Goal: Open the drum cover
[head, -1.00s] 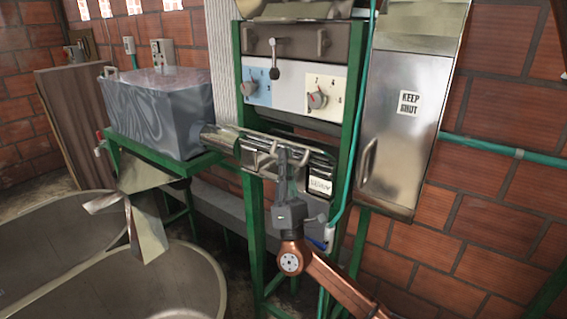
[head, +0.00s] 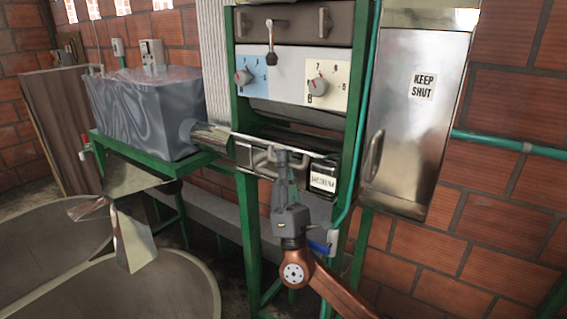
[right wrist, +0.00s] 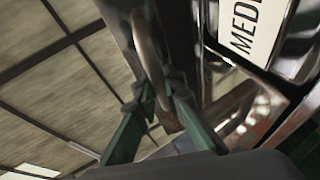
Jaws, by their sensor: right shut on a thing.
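The drum (head: 209,138) is a shiny metal cylinder running from the grey hopper into the green frame. Its cover (head: 243,155) is a dark panel with a bar handle (head: 263,157) and a white label (head: 323,180) at its right end. My right gripper (head: 281,158) reaches up from below at the handle. In the right wrist view the fingers (right wrist: 158,98) close around the lower part of the handle (right wrist: 146,47), beside the label (right wrist: 258,25). A dark gap shows above the cover; I cannot tell how far it has swung. My left gripper is not in view.
A control panel (head: 283,75) with two red-pointer knobs and a lever sits above the drum. The grey hopper (head: 147,112) is at left, large tanks (head: 55,235) below it. A metal cabinet marked "KEEP SHUT" (head: 408,140) stands at right. Green frame posts (head: 247,225) flank my arm.

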